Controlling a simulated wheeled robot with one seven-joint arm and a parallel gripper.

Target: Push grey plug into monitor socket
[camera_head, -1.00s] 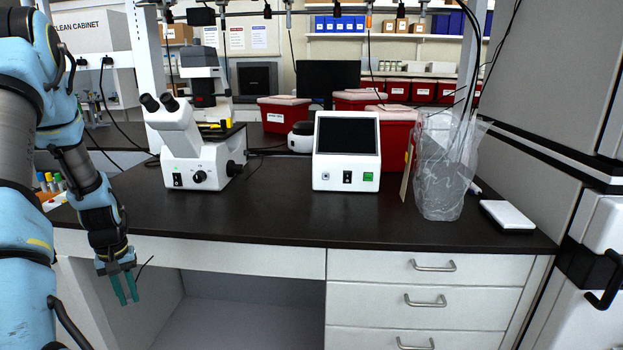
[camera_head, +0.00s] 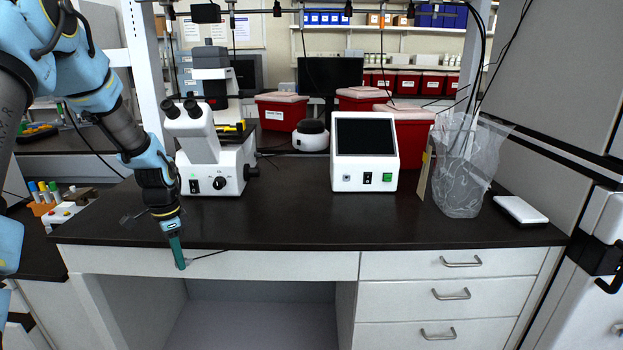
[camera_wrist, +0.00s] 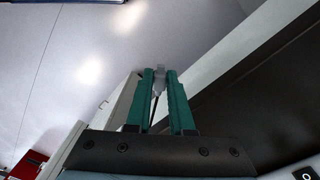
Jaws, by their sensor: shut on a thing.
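My gripper (camera_head: 180,264) points down in front of the bench's front edge, left of the middle. Its green fingers are shut on the small grey plug (camera_wrist: 159,75), which shows between the fingertips in the wrist view. A thin dark cable runs from the plug; in the head view it sticks out to the right of the fingertips. The white monitor (camera_head: 364,152) with a dark screen stands upright on the bench, to the right of and beyond my gripper. Its socket (camera_head: 347,178) looks like a small spot at the lower left of its front panel, apart from the plug.
A white microscope (camera_head: 215,165) stands behind my arm. A clear plastic bag (camera_head: 460,165) and a white flat box (camera_head: 520,210) lie right of the monitor. Red bins (camera_head: 408,135) stand behind it. The black benchtop (camera_head: 300,215) before the monitor is clear.

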